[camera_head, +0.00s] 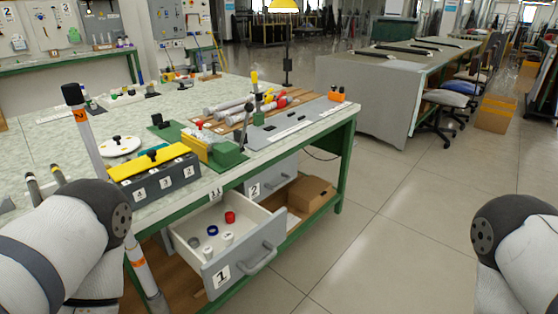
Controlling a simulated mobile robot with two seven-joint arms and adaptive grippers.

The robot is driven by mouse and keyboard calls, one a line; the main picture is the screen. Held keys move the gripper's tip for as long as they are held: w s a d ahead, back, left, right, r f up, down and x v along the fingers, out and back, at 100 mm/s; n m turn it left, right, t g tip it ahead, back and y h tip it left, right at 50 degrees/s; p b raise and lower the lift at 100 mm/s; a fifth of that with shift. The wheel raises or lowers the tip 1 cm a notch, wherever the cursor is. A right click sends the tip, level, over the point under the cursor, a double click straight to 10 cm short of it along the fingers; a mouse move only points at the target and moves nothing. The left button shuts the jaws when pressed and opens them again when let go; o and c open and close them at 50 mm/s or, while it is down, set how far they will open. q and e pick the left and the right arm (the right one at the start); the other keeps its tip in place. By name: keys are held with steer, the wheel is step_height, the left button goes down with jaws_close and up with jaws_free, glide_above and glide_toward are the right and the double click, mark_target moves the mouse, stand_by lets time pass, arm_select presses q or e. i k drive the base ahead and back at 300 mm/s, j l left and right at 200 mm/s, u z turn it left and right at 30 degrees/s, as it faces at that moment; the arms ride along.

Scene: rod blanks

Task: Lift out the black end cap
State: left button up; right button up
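An open drawer marked 1 (222,274) holds several small caps: a red one (230,217), a blue ring-like one (212,230), white ones (227,238) and a grey one (194,243). I make out no black cap among them. A pale rod (92,140) with a black top (73,94) and an orange label stands tilted at the left. My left arm covers its middle. A similar lower stretch with an orange band (138,263) shows below the arm. Only links of my arms show, at the lower left and right. Neither gripper is in view.
The green-edged table (340,122) carries a dark numbered box with a yellow lid (152,160), a green fixture (228,155), a white disc (118,146) and grey rods (225,104).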

mark_target(72, 92)
steer(key=u, duration=1.25)
